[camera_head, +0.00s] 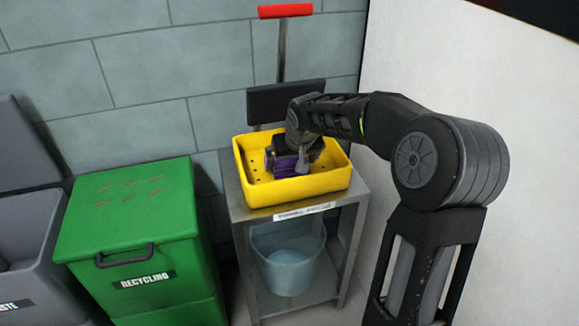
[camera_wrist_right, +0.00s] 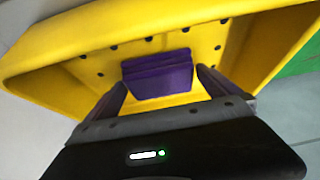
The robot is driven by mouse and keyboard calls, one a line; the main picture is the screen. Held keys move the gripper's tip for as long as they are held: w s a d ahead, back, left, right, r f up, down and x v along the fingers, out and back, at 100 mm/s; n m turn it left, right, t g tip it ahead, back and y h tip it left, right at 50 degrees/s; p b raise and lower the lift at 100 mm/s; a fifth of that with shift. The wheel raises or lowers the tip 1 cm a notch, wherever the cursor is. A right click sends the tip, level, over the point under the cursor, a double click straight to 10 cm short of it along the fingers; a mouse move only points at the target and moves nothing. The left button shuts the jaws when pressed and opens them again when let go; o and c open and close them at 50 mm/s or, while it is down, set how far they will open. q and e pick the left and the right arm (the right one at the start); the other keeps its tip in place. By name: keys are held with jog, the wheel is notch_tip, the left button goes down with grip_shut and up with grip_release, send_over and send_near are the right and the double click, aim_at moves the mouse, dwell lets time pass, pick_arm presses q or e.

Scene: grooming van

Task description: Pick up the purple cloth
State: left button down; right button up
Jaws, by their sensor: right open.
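The purple cloth (camera_head: 286,166) lies folded inside a yellow basket (camera_head: 258,198) on a grey metal stand. It also shows in the right wrist view (camera_wrist_right: 158,76), as a folded block between the fingers. My right gripper (camera_head: 293,160) reaches down into the basket over the cloth and partly hides it. In the right wrist view the right gripper (camera_wrist_right: 160,92) is open, with one finger on each side of the cloth. I cannot tell whether the fingers touch it. My left gripper is not in view.
The grey stand (camera_head: 352,192) has a lower shelf with a pale blue bucket (camera_head: 287,272). A green recycling bin (camera_head: 125,215) and a grey waste bin (camera_head: 22,235) stand to the left. A red-handled tool (camera_head: 284,11) leans behind the basket. A white wall is close on the right.

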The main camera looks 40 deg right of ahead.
jog(key=shift+w+f, duration=0.15)
jog(key=shift+f, duration=0.1)
dwell(0.4)
jog(key=c, duration=1.1)
